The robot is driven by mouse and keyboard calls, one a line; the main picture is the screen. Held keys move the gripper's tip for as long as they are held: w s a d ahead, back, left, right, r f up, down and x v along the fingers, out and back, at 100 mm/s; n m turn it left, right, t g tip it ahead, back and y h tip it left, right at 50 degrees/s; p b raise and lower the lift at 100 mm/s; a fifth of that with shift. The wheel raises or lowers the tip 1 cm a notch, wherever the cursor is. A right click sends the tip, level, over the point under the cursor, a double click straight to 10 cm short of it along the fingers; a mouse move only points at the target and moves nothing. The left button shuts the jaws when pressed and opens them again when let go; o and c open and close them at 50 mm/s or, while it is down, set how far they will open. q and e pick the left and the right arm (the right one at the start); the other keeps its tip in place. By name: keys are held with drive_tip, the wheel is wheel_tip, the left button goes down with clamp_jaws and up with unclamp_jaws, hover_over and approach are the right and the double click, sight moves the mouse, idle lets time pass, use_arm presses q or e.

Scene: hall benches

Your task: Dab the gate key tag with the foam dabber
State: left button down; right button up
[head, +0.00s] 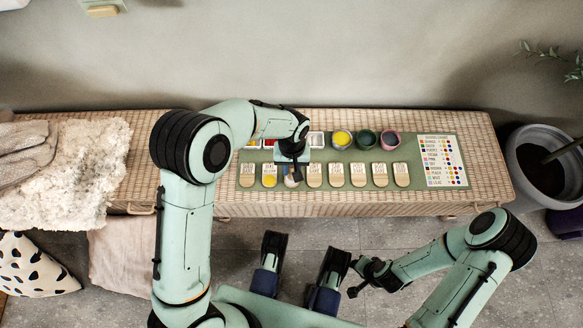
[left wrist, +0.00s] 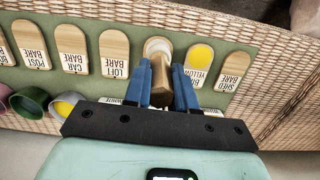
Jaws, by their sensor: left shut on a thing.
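My left gripper (head: 291,170) is shut on the foam dabber, over the third tag from the left in the head view. In the left wrist view the gripper (left wrist: 161,88) has its blue fingers on either side of the dabber's brown handle (left wrist: 160,82). The dabber's pale foam end (left wrist: 158,48) is at the tag's rounded end; whether it touches I cannot tell. That tag's label is hidden, so I cannot read whether it is the gate key tag. My right gripper (head: 364,279) is over the floor in front of the bench; its jaws are unclear.
A tag with a yellow spot (head: 270,178) lies beside the dabbed place; several bare wooden tags (head: 336,176) continue rightward on the green mat (head: 436,182). Yellow (head: 342,138), green (head: 367,139) and pink (head: 391,140) pots stand behind them. A colour chart (head: 442,161) lies at right, a fluffy throw (head: 80,160) at left.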

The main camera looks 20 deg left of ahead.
use_arm(q)
drive_tip(key=shift+r+p, duration=1.65)
drive_tip(key=shift+r, duration=0.85)
drive_tip(key=shift+f, duration=0.1)
drive_tip(key=a, duration=1.3)
drive_tip(key=shift+p, duration=0.35)
